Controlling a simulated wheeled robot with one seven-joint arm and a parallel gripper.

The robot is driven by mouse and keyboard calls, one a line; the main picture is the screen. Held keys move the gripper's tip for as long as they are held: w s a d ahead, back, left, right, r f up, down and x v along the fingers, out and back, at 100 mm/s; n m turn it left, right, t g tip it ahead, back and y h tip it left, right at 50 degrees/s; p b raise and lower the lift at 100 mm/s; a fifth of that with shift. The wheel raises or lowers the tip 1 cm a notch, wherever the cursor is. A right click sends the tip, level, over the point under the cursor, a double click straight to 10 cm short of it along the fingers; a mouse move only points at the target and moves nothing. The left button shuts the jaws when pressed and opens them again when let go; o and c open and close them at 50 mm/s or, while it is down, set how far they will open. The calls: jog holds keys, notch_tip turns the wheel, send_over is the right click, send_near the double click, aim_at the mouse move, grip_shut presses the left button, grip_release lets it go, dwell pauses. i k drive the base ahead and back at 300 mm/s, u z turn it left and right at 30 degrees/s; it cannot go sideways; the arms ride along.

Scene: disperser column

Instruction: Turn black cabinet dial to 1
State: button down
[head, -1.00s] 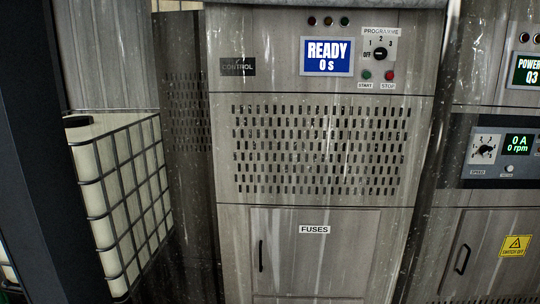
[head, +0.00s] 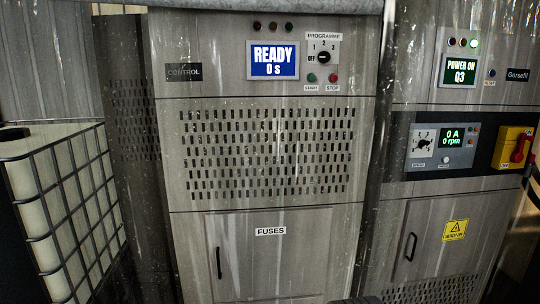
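A black round dial (head: 323,58) sits on the PROGRAMME panel at the upper right of the grey control cabinet (head: 225,85) in the head view. OFF, 1, 2 and 3 are printed around it, with 1 at its upper left. A small pale mark shows on the knob, but it is too small to read its setting surely. The blue display (head: 273,60) beside it reads READY 0 s. A second black dial (head: 422,144), marked SPEED, is on the right-hand cabinet. My gripper is not in view.
Green START (head: 311,78) and red STOP (head: 333,78) buttons sit just below the programme dial. A caged white tank (head: 65,195) stands at the left. The right cabinet has a red switch on a yellow plate (head: 511,148). The cabinet front looks unobstructed.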

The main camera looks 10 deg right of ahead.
aim_at(323, 56)
jog(key=z, duration=0.4)
jog(key=i, duration=1.15)
jog(key=u, duration=0.55)
